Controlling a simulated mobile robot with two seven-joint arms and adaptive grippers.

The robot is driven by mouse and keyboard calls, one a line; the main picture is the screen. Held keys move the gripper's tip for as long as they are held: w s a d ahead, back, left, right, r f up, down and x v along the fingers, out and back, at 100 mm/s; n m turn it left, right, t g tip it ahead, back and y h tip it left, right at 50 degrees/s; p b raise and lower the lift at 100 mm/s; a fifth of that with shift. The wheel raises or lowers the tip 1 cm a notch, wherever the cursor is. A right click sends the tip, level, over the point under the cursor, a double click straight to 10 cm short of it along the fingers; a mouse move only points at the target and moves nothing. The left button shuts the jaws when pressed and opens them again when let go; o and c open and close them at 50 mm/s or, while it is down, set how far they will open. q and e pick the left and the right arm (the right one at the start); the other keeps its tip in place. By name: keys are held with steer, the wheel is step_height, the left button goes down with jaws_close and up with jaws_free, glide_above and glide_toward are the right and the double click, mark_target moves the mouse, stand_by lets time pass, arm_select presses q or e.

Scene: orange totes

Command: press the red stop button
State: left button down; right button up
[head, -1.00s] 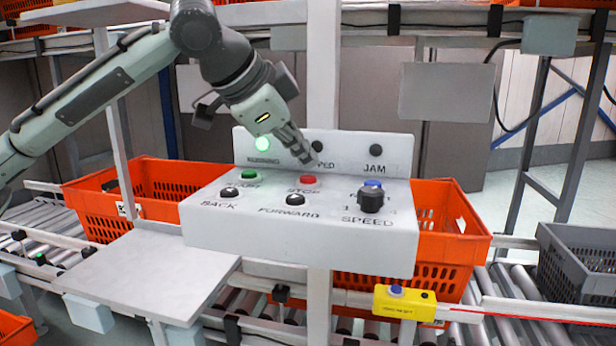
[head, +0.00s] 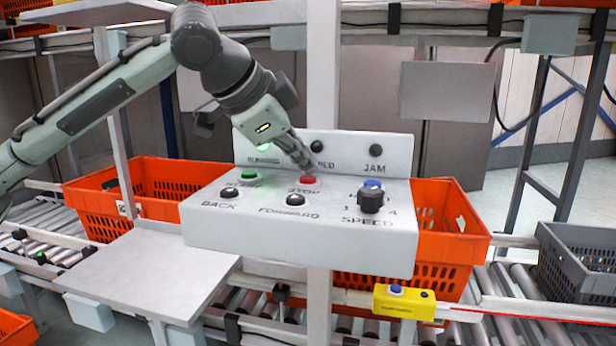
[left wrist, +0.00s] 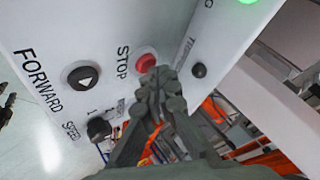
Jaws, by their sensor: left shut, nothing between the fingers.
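The red stop button (head: 308,180) sits on the sloped top of the white control panel (head: 400,240), behind the black forward button (head: 295,200). My left gripper (head: 307,166) is shut and empty, its fingertips angled down right at the red button's back edge. In the left wrist view the fingertips (left wrist: 160,78) overlap the lower edge of the red button (left wrist: 146,62), beside the STOP label. I cannot tell whether they touch it.
A green button (head: 249,174), a black back button (head: 229,193) and a speed knob (head: 370,199) share the panel. The upright back plate (head: 345,150) carries lamps close behind my fingers. Orange totes (head: 450,215) stand behind the panel.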

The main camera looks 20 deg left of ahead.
mark_target(304, 180)
arm_select(q)
steer(key=shift+f, duration=0.45)
steer(key=shift+r, duration=0.1)
stand_by(0.4)
steer(key=shift+r+p, duration=0.85)
steer(key=shift+p, duration=0.35)
steer(key=shift+r, duration=0.1)
step_height(304, 180, up, 3)
steer(key=p, duration=0.3)
steer(key=shift+r+p, duration=0.65)
steer(key=shift+r, duration=0.3)
steer(key=shift+f, duration=0.1)
